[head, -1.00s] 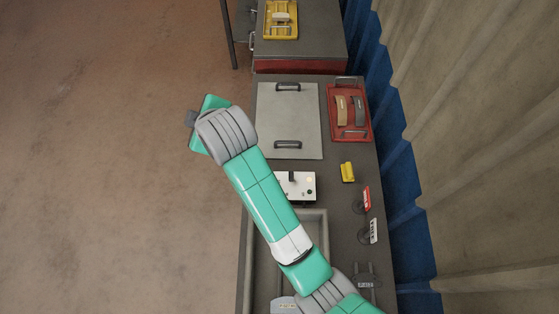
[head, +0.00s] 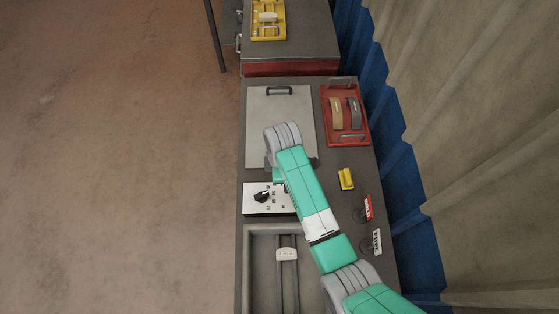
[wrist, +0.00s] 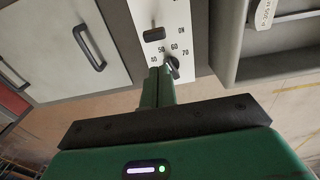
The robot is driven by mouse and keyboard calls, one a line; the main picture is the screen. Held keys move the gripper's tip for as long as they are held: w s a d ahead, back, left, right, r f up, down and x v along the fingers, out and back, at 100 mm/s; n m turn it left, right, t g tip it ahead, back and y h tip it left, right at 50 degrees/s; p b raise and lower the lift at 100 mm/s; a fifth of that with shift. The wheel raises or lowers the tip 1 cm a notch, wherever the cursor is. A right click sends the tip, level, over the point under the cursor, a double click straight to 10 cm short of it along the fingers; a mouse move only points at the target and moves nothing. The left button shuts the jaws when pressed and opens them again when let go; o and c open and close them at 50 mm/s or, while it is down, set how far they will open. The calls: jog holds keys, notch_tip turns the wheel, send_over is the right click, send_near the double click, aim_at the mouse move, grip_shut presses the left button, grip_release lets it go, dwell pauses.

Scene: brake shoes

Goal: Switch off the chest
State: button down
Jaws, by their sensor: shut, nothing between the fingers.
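The chest has a pale grey lid (head: 258,120) with a black handle at its far edge; the wrist view shows a handle at left. In front of the lid is a white control panel (head: 254,207) with a black dial knob (head: 263,196). In the wrist view the panel (wrist: 182,25) bears a black switch (wrist: 154,34) near the word ON, and the knob (wrist: 173,67) beside the numbers 50, 60 and 70. My gripper (wrist: 160,72) is shut and empty, its fingertips close to the knob; I cannot tell whether they touch. My arm covers the panel's right part in the head view.
An open grey tray (head: 240,270) with a tagged part lies in front of the panel. To the right are a red tray (head: 348,138) with two brake shoes, a yellow block (head: 346,179) and upright tags (head: 367,207). A blue-and-beige curtain runs along the right.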

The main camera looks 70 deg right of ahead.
notch_tip(320, 180, down, 9)
jog(key=shift+w+f+b, duration=0.1)
jog(key=shift+f+b, duration=0.1)
jog(key=shift+b, duration=0.3)
jog(key=shift+s+r+t+p, duration=0.2)
jog(key=shift+t+p, duration=0.1)
jog(key=shift+t, duration=0.1)
